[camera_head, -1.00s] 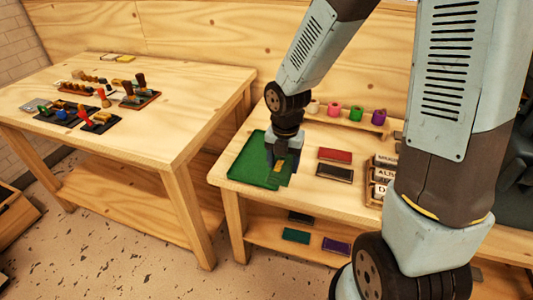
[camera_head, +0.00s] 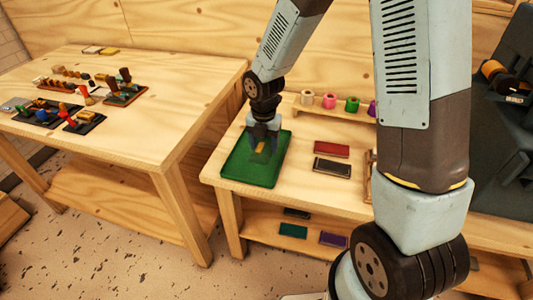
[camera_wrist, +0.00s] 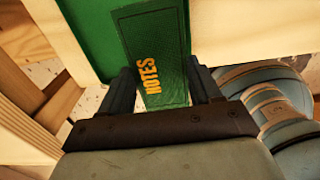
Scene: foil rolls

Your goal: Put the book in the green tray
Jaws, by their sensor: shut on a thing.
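The book (camera_wrist: 152,45) is dark green with yellow "NOTES" lettering. My gripper (camera_wrist: 162,90) is shut on it, with one finger on each side in the wrist view. In the head view my gripper (camera_head: 263,150) is over the green tray (camera_head: 232,172), with the book's yellow lettering just visible between the fingers. The tray lies on the right-hand table near its left end. In the wrist view the tray (camera_wrist: 92,35) shows as a green surface behind and left of the book. I cannot tell whether the book touches the tray.
A red book (camera_head: 331,149) and a black book (camera_head: 332,167) lie right of the tray. Coloured rolls (camera_head: 329,101) stand on a raised shelf behind. Several books, including a purple one (camera_head: 333,239), lie on the lower shelf. Another table (camera_head: 150,110) with stamps stands at left.

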